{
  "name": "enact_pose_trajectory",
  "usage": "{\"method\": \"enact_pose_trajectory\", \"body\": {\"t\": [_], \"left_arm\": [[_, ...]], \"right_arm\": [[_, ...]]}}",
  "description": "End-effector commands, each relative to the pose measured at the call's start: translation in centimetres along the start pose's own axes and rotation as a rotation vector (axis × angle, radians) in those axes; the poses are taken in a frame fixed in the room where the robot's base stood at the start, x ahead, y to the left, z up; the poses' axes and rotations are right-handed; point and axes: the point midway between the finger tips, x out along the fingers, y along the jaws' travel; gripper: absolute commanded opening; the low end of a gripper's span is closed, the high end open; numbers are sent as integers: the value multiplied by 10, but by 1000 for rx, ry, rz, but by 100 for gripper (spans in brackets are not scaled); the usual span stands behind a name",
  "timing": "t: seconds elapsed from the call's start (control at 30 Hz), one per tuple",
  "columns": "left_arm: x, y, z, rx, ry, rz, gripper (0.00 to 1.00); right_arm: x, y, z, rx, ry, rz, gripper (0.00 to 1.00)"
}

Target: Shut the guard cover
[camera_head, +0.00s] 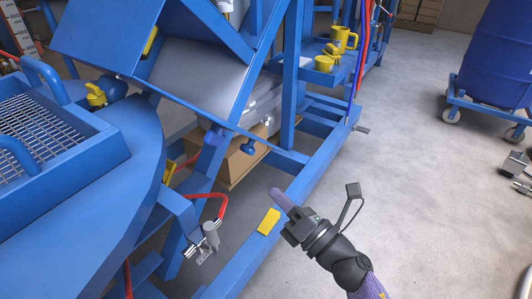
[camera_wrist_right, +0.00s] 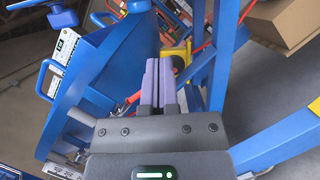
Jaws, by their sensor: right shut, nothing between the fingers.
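A large blue tilted panel (camera_head: 110,38) with a grey curved sheet (camera_head: 200,78) beneath it stands raised at the upper middle of the head view. It looks like the guard cover, but I cannot be sure. To its left is a blue mesh-topped housing (camera_head: 95,140) with blue handles. My right gripper (camera_head: 278,196) has its purple fingers together and empty, over the floor-level frame, below and right of the panel and apart from it. The fingers also show in the right wrist view (camera_wrist_right: 158,84), side by side, with blue machine parts beyond. My left gripper is not in view.
A blue upright post (camera_head: 291,75) and a low frame beam (camera_head: 315,170) stand near my right gripper. A cardboard box (camera_head: 235,165) sits behind the frame. The floor at right is mostly clear.

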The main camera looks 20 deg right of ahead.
Motion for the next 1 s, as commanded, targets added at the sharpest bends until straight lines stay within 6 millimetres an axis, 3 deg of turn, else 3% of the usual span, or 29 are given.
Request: {"method": "enact_pose_trajectory", "body": {"t": [0.27,0.33,0.5,1.0], "left_arm": [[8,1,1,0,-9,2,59],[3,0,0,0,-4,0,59],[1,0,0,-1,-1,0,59],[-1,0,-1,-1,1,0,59]], "right_arm": [[60,-1,-1,0,0,1,0],[62,1,16,-4,-1,-1,0],[66,0,35,1,-1,-1,0],[66,0,41,3,4,-2,0]]}}
